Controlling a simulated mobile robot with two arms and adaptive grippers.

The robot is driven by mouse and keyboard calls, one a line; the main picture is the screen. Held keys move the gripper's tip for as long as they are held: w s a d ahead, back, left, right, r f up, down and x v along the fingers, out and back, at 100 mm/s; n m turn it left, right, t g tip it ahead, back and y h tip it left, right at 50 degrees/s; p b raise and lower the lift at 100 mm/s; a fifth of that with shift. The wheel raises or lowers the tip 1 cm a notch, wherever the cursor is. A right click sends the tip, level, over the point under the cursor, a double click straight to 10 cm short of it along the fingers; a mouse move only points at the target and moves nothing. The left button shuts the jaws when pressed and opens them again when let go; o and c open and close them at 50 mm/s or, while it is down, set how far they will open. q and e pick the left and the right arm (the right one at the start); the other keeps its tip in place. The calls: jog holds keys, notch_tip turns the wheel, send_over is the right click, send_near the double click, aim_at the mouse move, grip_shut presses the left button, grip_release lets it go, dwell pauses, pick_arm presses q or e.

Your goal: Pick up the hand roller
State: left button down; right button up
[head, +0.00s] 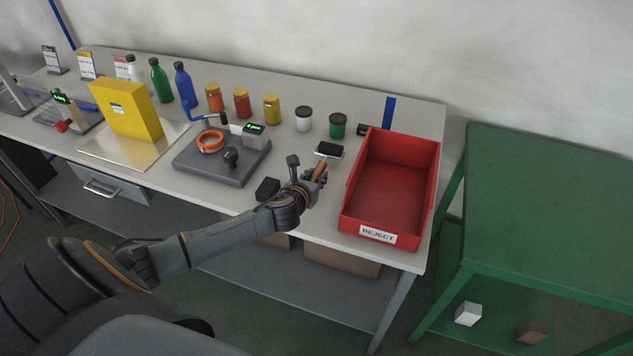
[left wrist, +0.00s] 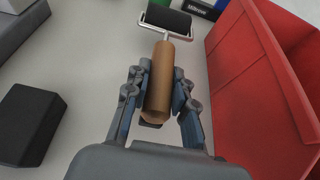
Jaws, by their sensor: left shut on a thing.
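The hand roller has a dark roller, a metal frame and a brown handle. In the head view its dark roller (head: 329,149) shows just beyond my left gripper (head: 318,174), left of the red bin. In the left wrist view the roller (left wrist: 168,20) points away and its handle (left wrist: 160,82) lies between the fingers of my left gripper (left wrist: 156,92). The gripper is shut on the handle. I cannot tell whether the roller touches the table. My right gripper is not in view.
The red REJECT bin (head: 390,185) stands close to the right of the gripper. A black block (head: 267,188) lies to its left on the table (head: 215,190). A grey device with an orange ring (head: 209,142) and several jars and bottles stand further left and behind. A green table (head: 560,190) is at right.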

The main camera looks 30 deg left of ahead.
pick_arm(q)
jog(key=s+a+r, duration=0.7)
jog(key=s+r, duration=0.3)
jog(key=s, duration=0.2)
jog(key=shift+r+b, duration=0.15)
jog(key=shift+b, duration=0.15)
